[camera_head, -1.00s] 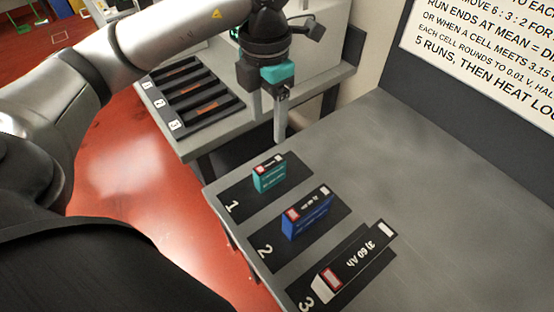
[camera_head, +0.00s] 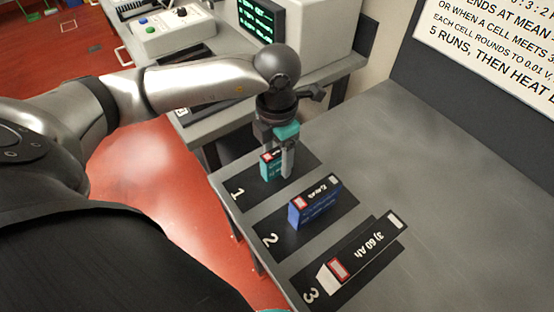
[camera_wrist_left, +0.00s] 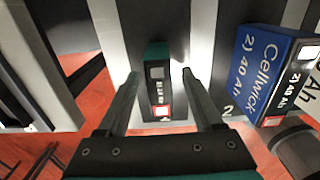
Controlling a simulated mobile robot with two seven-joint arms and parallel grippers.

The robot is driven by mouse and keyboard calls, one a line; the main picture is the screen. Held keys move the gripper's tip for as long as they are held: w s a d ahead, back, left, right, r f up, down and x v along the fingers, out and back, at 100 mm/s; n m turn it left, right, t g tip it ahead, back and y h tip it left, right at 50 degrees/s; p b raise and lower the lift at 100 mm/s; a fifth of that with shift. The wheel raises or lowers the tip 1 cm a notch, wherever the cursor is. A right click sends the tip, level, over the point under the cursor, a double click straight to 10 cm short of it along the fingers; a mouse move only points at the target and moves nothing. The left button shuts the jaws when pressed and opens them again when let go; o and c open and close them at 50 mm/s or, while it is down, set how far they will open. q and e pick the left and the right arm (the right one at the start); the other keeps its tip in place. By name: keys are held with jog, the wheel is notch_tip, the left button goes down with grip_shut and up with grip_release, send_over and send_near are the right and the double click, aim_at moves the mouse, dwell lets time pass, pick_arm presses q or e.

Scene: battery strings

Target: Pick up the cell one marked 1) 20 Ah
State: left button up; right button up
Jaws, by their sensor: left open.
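The teal cell one (camera_head: 268,168) stands upright on the black mat marked 1 (camera_head: 250,190), partly hidden by my left gripper (camera_head: 278,165) in the head view. In the left wrist view the cell (camera_wrist_left: 156,90) shows its dark top with a red-framed label, between the two fingers of my left gripper (camera_wrist_left: 168,95). The fingers are apart, with a gap visible on the right side of the cell.
The blue cell two (camera_head: 313,207) stands on mat 2, and it shows in the left wrist view (camera_wrist_left: 262,70). A side bench with a control box (camera_head: 172,36) and a screen (camera_head: 262,25) stands behind. The table's right side is clear.

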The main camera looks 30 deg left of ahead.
pick_arm(q)
jog(key=shift+f, duration=0.1)
jog(key=shift+c, duration=0.3)
grip_shut()
dwell(0.4)
